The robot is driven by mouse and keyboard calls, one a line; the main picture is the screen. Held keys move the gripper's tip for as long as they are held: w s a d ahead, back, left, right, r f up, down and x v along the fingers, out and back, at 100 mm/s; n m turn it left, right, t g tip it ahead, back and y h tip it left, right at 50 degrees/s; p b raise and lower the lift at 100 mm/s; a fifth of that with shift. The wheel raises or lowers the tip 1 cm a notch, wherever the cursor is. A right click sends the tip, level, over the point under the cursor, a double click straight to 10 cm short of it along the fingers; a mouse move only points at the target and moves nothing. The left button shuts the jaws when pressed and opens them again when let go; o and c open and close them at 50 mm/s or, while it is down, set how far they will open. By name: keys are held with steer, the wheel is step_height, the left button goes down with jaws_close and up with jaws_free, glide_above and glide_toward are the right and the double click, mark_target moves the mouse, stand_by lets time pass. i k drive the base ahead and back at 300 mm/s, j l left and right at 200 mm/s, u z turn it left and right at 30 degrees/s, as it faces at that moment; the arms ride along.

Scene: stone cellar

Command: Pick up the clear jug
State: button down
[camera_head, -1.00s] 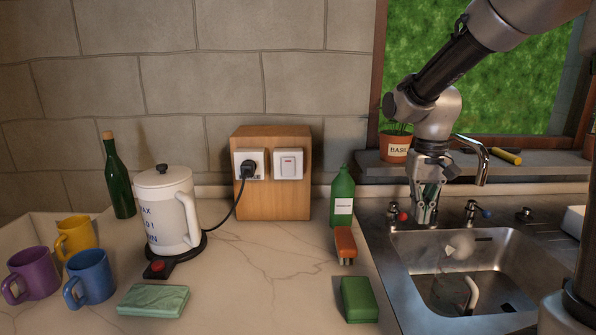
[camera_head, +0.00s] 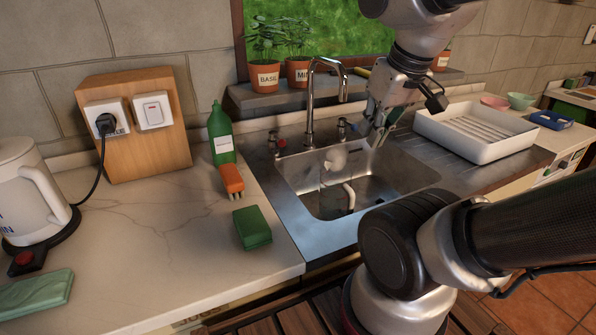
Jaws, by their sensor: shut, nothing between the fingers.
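In the steel sink (camera_head: 300,180) I see a pale curved handle (camera_head: 349,196) and a faint whitish shape above it. They look like parts of a see-through vessel, probably the clear jug, but its outline is hard to make out. My gripper (camera_head: 379,138) is shut and empty. It hangs above the back right part of the sink, right of the tap, apart from the handle.
A tall tap (camera_head: 311,100) rises behind the sink. A white dish rack (camera_head: 470,145) stands right of it. The marble counter (camera_head: 160,235) has free room.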

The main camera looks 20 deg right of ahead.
mark_target(336, 196)
steer(key=l, duration=0.85)
steer(key=k+l, duration=0.15)
steer(key=l, duration=0.7)
